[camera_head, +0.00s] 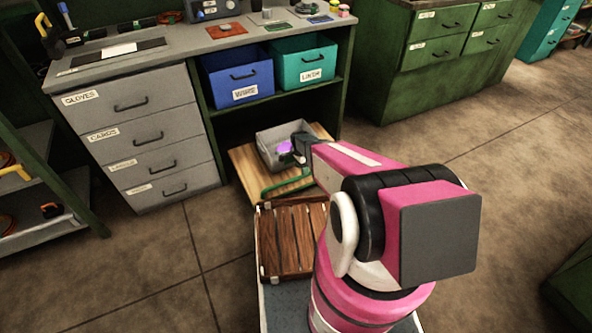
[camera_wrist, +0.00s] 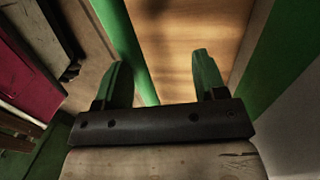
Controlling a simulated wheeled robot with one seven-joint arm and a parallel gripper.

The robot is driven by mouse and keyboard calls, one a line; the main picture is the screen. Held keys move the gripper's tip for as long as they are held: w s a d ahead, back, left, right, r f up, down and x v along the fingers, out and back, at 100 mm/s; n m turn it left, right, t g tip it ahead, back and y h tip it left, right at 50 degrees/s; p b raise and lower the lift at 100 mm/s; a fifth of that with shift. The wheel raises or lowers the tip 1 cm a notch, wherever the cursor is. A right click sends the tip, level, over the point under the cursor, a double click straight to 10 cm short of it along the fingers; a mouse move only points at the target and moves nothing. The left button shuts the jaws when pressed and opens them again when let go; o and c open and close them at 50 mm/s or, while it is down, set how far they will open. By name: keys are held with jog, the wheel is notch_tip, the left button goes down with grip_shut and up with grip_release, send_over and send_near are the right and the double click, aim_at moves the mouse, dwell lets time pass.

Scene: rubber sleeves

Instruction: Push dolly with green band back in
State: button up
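The dolly (camera_head: 245,172) is a low wooden board sticking out from under the workbench, with a green band (camera_head: 287,184) along its near side. A grey bin (camera_head: 268,151) stands on it. In the wrist view the dolly's wood (camera_wrist: 185,35) fills the top middle, with a green bar (camera_wrist: 122,35) running beside the left finger. My gripper (camera_wrist: 160,62) has its two green fingers apart, with nothing seen held between them. Its fingers are mostly hidden in the head view behind my arm. I cannot tell whether a finger touches the bar.
The workbench (camera_head: 180,52) has grey drawers on the left and a blue bin (camera_head: 237,78) and a teal bin (camera_head: 303,63) on a shelf above the dolly. A slatted wooden crate (camera_head: 290,240) sits in front. A green cabinet (camera_head: 440,55) stands right; the floor there is clear.

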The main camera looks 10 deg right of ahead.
jog(key=shift+w+a+f, duration=0.1)
jog(key=shift+w+f, duration=0.1)
jog(key=shift+f, duration=0.3)
jog(key=shift+w+f, duration=0.15)
jog(key=shift+f, duration=0.3)
jog(key=shift+r, duration=0.35)
jog(key=d+v, duration=0.1)
jog(key=v, duration=1.2)
jog(key=shift+s+a+r, duration=0.2)
jog(key=shift+s+a, duration=0.15)
jog(key=shift+s, duration=0.05)
jog(key=x, duration=0.9)
jog(key=s+x, duration=0.1)
jog(key=x, duration=0.3)
jog(key=shift+s+d+f, duration=0.2)
jog(key=shift+f, duration=0.05)
grip_shut()
